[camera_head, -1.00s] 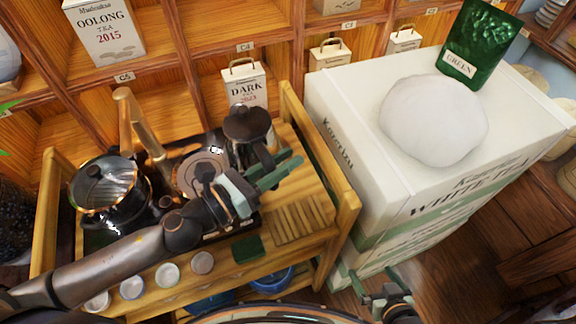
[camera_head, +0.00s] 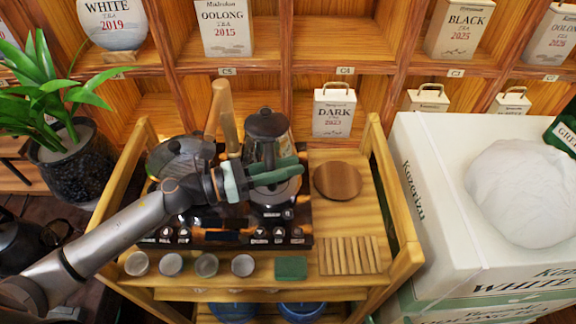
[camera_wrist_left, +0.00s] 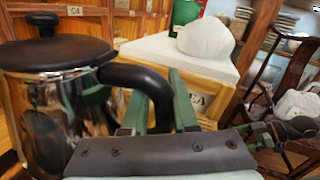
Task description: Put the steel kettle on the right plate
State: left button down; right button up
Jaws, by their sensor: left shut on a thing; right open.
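The steel kettle (camera_head: 267,128) has a dark lid and a black handle. My left gripper (camera_head: 282,172) is shut on its handle. The left wrist view shows the kettle (camera_wrist_left: 40,115) upright, its handle between my green fingers (camera_wrist_left: 160,105). The right plate (camera_head: 275,192) is a round disc on the dark stove, below the kettle and partly hidden by my gripper. I cannot tell whether kettle and plate touch. A dark pot (camera_head: 172,155) covers the left side of the stove. My right gripper (camera_wrist_left: 255,135) shows small in the left wrist view, open and apart from the kettle.
A round wooden coaster (camera_head: 338,180) and a slatted wooden mat (camera_head: 350,255) lie right of the stove. Several small cups (camera_head: 206,265) and a green block (camera_head: 291,268) line the front. A white crate (camera_head: 440,220) stands right.

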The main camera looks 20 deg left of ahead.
pick_arm(q)
jog(key=shift+f+b, duration=1.8)
jog(key=shift+f, duration=0.5)
jog(key=shift+f+b, duration=0.65)
jog(key=shift+b, duration=0.25)
